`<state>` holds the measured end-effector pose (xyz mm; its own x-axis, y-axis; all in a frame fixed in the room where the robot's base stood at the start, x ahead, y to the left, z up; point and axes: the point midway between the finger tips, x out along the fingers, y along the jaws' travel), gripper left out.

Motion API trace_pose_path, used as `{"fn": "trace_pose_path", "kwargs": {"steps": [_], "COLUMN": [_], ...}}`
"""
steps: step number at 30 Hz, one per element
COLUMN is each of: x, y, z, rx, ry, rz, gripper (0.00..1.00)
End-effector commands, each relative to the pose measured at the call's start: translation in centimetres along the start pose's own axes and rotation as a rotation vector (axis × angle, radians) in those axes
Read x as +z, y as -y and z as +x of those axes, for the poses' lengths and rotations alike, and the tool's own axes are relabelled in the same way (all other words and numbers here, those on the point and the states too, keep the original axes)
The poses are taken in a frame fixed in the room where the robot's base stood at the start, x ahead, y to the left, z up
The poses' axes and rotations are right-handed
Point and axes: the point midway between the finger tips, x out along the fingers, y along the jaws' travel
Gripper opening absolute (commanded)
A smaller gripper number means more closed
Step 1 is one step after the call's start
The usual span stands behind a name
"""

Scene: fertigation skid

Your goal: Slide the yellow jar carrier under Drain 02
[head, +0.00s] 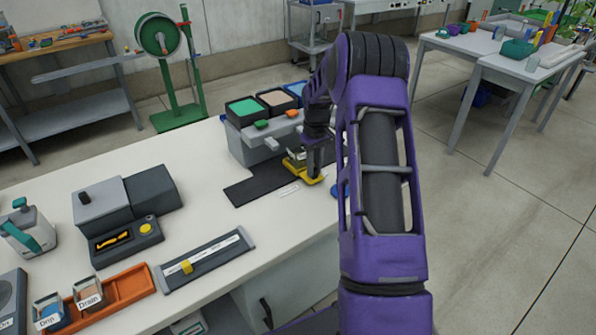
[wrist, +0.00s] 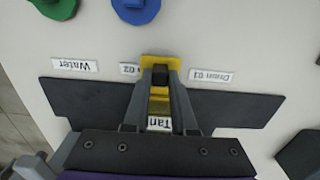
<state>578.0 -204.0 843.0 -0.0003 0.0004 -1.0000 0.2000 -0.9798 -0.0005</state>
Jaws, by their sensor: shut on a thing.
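The yellow jar carrier (head: 304,179) stands on the dark strip (head: 250,190) before the grey skid block (head: 245,147). It also shows in the wrist view (wrist: 148,61). My gripper (head: 314,150) reaches down onto the carrier. In the wrist view my gripper (wrist: 160,80) is shut on a dark grip on the carrier. Upside-down labels lie along the strip: one seems to read Water (wrist: 75,65), one ending in 02 (wrist: 129,69) is partly covered by the carrier, and a Drain label (wrist: 212,76) has an unclear number. The drain outlets and any jar's contents are hidden by my arm.
Green, tan and blue topped bins (head: 243,108) stand behind the block. A grey slide gauge (head: 205,260) and orange tray (head: 118,290) lie left. The bench is clear between.

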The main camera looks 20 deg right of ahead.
Motion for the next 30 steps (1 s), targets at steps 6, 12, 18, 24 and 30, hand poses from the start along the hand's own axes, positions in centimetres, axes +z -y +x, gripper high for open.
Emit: {"fn": "trace_pose_path", "kwargs": {"steps": [6,12,18,24,30], "x": [0.0,0.0,0.0,0.0,0.0], "y": [-2.1,-2.6,-2.6,-2.5,-2.5], "z": [-0.1,-0.1,-0.1,-0.1,0.0], "rx": [0.001,0.001,0.001,0.001,0.001], "ry": [-0.001,-0.001,-0.001,-0.001,0.000], "rz": [0.001,0.000,0.000,0.000,0.000], "gripper": [0.00,0.00,0.00,0.46,0.55]}}
